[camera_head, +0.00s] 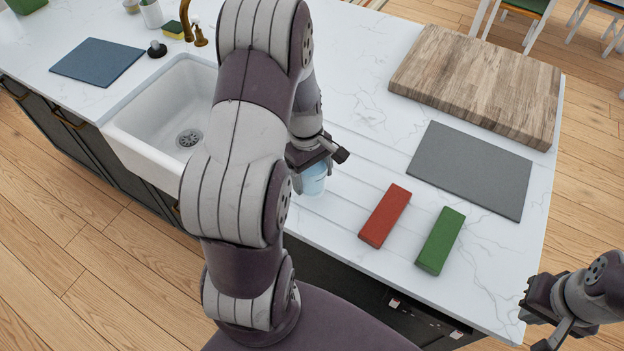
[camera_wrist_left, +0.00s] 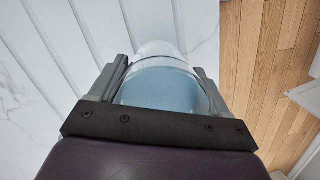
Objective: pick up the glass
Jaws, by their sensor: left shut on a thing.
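The glass (camera_head: 314,178) is clear with a pale blue tint and stands near the front edge of the white counter, beside the sink. My left gripper (camera_head: 312,164) comes down over it from above and hides part of it. In the left wrist view the glass (camera_wrist_left: 162,80) sits between the two fingers of my left gripper (camera_wrist_left: 160,85), which is shut on it. I cannot tell whether the glass touches the counter. My right gripper (camera_head: 548,322) is at the lower right, off the counter's edge; its jaws are not clear.
A red block (camera_head: 385,215) and a green block (camera_head: 440,240) lie right of the glass. A grey board (camera_head: 470,170) and a wooden board (camera_head: 478,82) lie behind them. The white sink (camera_head: 165,125) with a brass tap (camera_head: 190,22) is left. Grooved counter lies behind the glass.

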